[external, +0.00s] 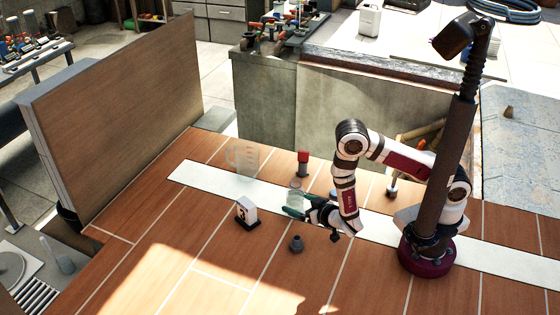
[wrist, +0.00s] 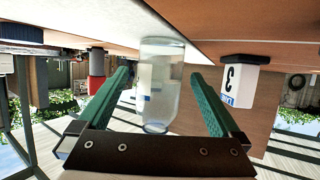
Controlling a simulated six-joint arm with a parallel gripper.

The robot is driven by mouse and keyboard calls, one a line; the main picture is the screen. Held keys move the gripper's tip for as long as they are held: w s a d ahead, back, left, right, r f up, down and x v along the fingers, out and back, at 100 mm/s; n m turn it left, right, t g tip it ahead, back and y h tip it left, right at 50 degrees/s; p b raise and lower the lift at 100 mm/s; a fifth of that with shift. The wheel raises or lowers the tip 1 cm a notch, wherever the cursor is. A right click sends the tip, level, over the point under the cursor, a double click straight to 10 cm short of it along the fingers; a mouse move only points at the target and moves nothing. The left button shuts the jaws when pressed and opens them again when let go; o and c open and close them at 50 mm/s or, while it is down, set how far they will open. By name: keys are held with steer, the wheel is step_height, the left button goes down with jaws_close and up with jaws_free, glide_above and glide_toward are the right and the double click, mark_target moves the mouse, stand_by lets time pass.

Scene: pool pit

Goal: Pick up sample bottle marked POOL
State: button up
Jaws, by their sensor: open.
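A clear sample bottle (wrist: 162,85) holding liquid is between my gripper's green fingers in the wrist view, which looks upside down. It has a small blue-and-white label at one side, and I cannot read any marking. A gap shows between the bottle and each finger. My gripper (wrist: 160,76) is open around it. In the external view my gripper (external: 293,210) is low over the white strip, with the bottle (external: 296,198) at its fingers and partly hidden by them.
A white block marked 3 (external: 247,213) stands left of my gripper. A dark grey piece (external: 296,243) lies in front. A red-topped object (external: 303,163) and a clear jug (external: 243,158) stand behind. A wooden panel (external: 125,110) rises at left. The front tiles are mostly clear.

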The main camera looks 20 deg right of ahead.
steer(key=x, duration=0.2)
steer(key=shift+w+f, duration=0.15)
steer(key=shift+w, duration=0.1)
steer(key=shift+a, duration=0.1)
steer(key=c, duration=1.5)
